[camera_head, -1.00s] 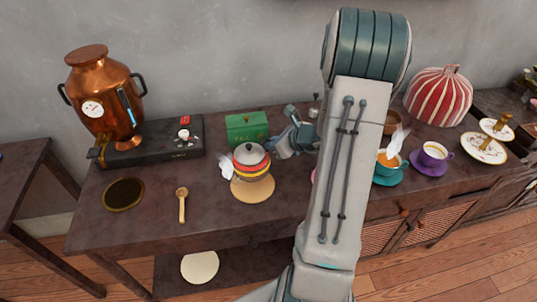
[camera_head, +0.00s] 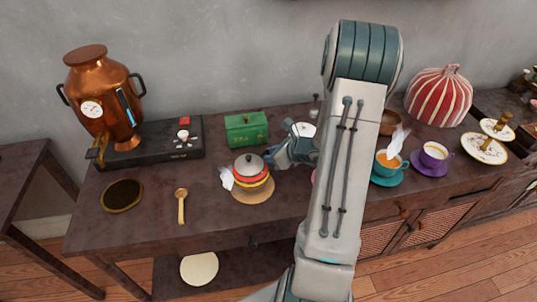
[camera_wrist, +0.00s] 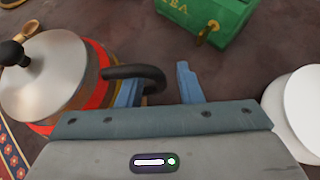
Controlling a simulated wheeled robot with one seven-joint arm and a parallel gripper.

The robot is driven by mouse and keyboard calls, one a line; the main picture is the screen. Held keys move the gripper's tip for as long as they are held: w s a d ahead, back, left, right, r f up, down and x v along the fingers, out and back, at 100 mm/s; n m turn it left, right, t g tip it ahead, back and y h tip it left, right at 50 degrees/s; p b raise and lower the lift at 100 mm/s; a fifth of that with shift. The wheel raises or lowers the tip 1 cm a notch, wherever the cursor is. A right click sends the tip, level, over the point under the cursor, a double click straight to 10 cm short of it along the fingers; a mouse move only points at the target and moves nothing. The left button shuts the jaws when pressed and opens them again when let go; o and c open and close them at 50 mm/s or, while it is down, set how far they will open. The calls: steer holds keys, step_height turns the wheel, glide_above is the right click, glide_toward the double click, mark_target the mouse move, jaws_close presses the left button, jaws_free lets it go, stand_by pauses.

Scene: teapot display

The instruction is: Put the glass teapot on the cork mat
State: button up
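A round pot with a grey domed lid and red and yellow bands (camera_head: 251,174) appears to stand on the round tan cork mat (camera_head: 252,197). It looks mostly opaque; a pale spout-like shape is at its left. It is the only pot I can match to the glass teapot. In the wrist view its lid (camera_wrist: 45,75) has a black knob, and its black handle points toward my gripper (camera_wrist: 158,88). The two fingers are apart, with the handle's outer part between them. In the head view my gripper (camera_head: 283,156) is at the pot's right side.
A green box (camera_head: 246,130) stands behind the pot, and a white dish (camera_wrist: 303,105) is right of my gripper. A wooden spoon (camera_head: 181,206) and a dark round mat (camera_head: 122,195) lie left.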

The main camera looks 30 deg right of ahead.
steer(key=shift+r, duration=0.25)
steer(key=p+v, duration=0.1)
steer(key=v, duration=1.1)
steer(key=s+a+r+n+g+y, duration=0.1)
steer(key=s+a+r+n+g, duration=0.15)
steer(key=a+n, duration=0.4)
steer(key=s+a+r+n+g, duration=0.1)
steer(key=a+r+n+g, duration=0.15)
steer(key=a+n, duration=0.45)
steer(key=s+a+r+n+g+h, duration=0.1)
steer(key=s+a+r+n+h, duration=0.2)
steer(key=n, duration=0.5)
steer(key=s+a+r+n+g+h, duration=0.1)
steer(key=s+a+r+n+h, duration=0.1)
steer(key=s+n, duration=0.4)
steer(key=a+n+h, duration=0.1)
steer(key=a+n, duration=0.1)
steer(key=shift+r+n, duration=0.35)
steer(key=shift+r, duration=0.05)
steer(key=shift+s+a+r, duration=0.1)
steer(key=p+v, duration=0.2)
steer(key=shift+w+r+p, duration=0.2)
steer(key=shift+r+p, duration=0.1)
